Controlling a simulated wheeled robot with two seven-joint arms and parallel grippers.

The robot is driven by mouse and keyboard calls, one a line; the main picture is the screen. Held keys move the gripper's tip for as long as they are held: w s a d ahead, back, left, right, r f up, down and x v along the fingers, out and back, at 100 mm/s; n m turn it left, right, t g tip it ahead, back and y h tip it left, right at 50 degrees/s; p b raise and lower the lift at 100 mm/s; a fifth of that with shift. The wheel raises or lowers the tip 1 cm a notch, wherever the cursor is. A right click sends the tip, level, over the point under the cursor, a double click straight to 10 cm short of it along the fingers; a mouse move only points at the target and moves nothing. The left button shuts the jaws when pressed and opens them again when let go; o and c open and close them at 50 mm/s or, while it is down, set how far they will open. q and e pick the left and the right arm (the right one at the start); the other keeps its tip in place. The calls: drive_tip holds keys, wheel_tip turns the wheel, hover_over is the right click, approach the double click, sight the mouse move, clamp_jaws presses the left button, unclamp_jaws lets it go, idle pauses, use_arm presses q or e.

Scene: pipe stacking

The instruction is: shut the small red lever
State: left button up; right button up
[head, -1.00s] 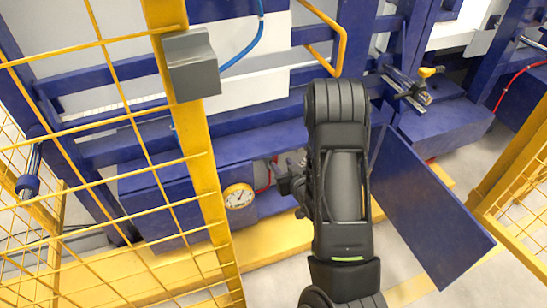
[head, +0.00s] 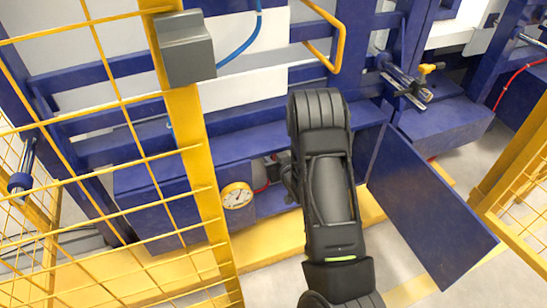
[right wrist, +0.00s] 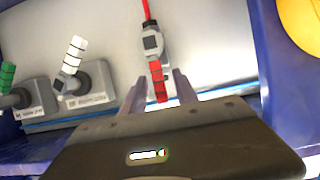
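In the right wrist view a small red lever (right wrist: 158,84) hangs below a grey valve body (right wrist: 151,43) with a red hose above it. My right gripper (right wrist: 160,88) is open, its two fingers on either side of the lever with gaps visible. I cannot tell whether the fingertips reach past the lever in depth. In the head view my right arm reaches into the blue cabinet, and its forearm hides the lever and most of the gripper. My left gripper is in neither view.
Two valves with green-and-white handles (right wrist: 72,58) stand left of the red lever. A yellow gauge (head: 237,195) is on the cabinet front. The cabinet's open blue door (head: 425,205) is right of my arm. A yellow mesh fence (head: 110,150) stands at the left.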

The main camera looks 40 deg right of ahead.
clamp_jaws()
idle(1.4)
